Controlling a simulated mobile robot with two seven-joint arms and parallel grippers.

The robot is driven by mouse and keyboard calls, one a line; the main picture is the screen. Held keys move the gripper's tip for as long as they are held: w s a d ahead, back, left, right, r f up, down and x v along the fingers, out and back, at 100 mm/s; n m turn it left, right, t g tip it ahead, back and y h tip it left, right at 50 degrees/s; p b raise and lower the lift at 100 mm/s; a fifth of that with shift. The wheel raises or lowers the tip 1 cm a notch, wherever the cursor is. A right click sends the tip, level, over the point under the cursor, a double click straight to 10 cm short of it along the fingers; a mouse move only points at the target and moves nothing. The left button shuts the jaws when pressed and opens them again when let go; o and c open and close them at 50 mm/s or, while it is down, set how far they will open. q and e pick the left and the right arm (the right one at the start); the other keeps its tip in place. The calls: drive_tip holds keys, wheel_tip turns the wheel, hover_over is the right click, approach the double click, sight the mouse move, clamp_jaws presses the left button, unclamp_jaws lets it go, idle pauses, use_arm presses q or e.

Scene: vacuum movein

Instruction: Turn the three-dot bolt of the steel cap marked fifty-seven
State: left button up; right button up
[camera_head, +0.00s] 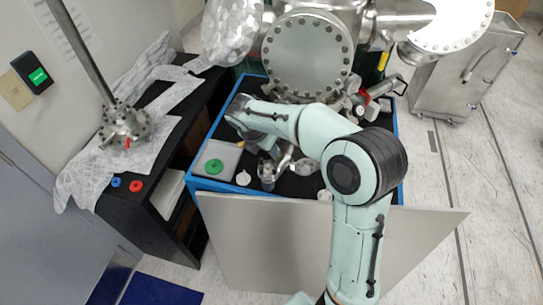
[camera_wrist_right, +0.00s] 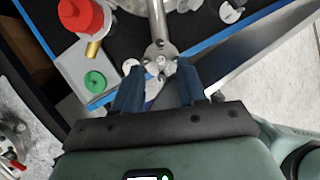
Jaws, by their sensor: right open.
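A steel cap (camera_wrist_right: 160,60) with a ring of small bolts sits at the end of a steel tube in the right wrist view. I cannot read a number or make out dots on any bolt. My right gripper (camera_wrist_right: 158,78) is open, with one blue finger on each side of the cap's near edge. I cannot tell whether either finger touches it. In the head view my right arm reaches over the cart, and its fingers cannot be made out clearly. A small steel fitting (camera_head: 267,172) shows below the wrist there. My left gripper is not in view.
A large steel chamber (camera_head: 308,55) stands behind. A grey panel (camera_head: 260,240) closes the cart's front.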

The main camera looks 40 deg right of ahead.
sight(273, 159)
drive_tip(key=x, duration=0.9)
drive_tip(key=shift+w+f, duration=0.1)
drive_tip(key=shift+f, duration=0.05)
clamp_jaws()
